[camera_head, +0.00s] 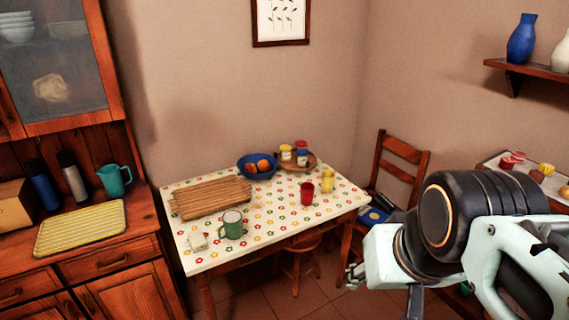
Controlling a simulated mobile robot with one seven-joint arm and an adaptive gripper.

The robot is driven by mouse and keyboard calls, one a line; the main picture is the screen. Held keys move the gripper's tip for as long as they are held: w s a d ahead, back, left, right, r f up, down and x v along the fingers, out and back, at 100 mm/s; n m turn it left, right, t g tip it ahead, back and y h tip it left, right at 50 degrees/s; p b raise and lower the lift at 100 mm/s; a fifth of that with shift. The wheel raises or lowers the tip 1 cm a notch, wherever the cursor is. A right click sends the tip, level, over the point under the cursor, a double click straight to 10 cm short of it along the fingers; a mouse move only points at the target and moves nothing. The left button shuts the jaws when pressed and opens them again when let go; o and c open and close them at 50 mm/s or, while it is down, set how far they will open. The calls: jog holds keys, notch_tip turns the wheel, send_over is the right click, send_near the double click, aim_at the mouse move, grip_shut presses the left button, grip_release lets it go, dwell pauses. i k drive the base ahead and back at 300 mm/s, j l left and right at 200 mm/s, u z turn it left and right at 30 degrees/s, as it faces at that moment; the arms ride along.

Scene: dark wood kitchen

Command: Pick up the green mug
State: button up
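The green mug (232,226) stands upright on the flower-patterned table (262,236), near its front edge, with its handle toward the left. Its rim and inside look whitish. My gripper (352,276) is at the lower right of the view, in front of and to the right of the table, well apart from the mug. Its fingers are small and partly hidden by my wrist, so I cannot tell whether they are open or shut.
A red cup (307,193), yellow cup (327,181) and blue fruit bowl (257,167) stand farther back. A chair (398,165) is at right. A teal pitcher (115,180) stands on the left counter.

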aim_at(232, 220)
jog(key=i+j+u, duration=0.1)
jog(key=i+j, duration=0.2)
jog(key=j, duration=0.2)
jog(key=i+j+u, duration=0.1)
jog(key=i+j, duration=0.2)
jog(key=j, duration=0.15)
